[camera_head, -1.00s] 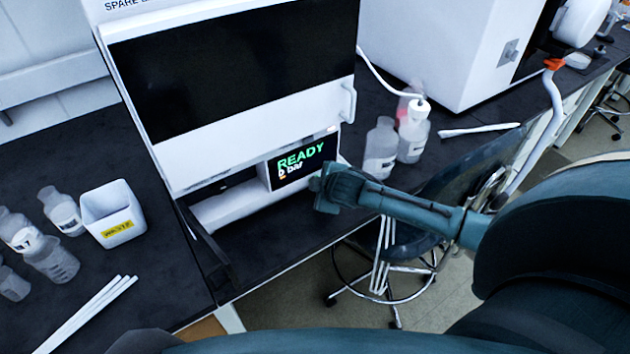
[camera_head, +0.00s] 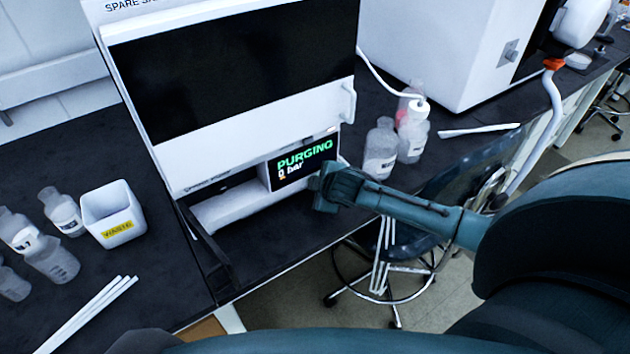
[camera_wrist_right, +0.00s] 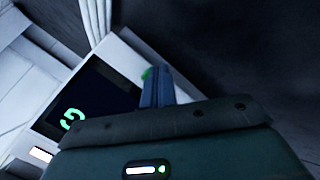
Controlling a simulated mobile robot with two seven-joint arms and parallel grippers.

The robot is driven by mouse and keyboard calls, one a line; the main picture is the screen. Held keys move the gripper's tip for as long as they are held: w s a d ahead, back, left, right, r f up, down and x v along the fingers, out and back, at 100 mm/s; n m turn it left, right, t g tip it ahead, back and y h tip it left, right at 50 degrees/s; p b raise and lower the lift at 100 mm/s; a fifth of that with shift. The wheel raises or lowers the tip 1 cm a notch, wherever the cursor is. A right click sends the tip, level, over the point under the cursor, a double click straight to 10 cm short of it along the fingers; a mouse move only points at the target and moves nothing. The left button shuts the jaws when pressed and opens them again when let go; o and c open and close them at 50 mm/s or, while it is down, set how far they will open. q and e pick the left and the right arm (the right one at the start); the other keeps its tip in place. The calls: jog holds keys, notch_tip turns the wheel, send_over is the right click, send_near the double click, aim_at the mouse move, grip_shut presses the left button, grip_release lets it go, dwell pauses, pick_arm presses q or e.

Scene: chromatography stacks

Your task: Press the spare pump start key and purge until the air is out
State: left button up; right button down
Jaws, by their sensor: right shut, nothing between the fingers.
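The spare pump (camera_head: 232,138) is a white unit with a large black front panel, standing on the dark bench. Its small display (camera_head: 303,161) reads "PURGING" in green with "0 bar" below. My right gripper (camera_head: 325,188) is at the right edge of the display. In the right wrist view its fingers (camera_wrist_right: 156,88) are shut with nothing between them, up against the pump face. A bit of green (camera_wrist_right: 147,73) shows beside the fingertips; the start key itself is mostly hidden behind them. Part of the display (camera_wrist_right: 85,108) shows to their left. My left gripper is not in view.
A white waste cup (camera_head: 112,214) and several bottles (camera_head: 50,258) stand left of the pump. White rods (camera_head: 92,312) lie near the front edge. More bottles (camera_head: 380,148) stand right of the pump, one with a tube. A stool (camera_head: 385,275) is below the bench edge.

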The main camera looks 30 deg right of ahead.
jog(key=shift+s+p, duration=0.5)
jog(key=shift+s, duration=0.3)
jog(key=shift+s+r, duration=0.1)
jog(key=shift+s, duration=0.1)
jog(key=s+p, duration=0.2)
jog(key=s, duration=0.1)
jog(key=shift+s+d+p, duration=0.15)
jog(key=shift+d+p, duration=0.05)
jog(key=shift+p, duration=0.1)
jog(key=shift+s, duration=0.7)
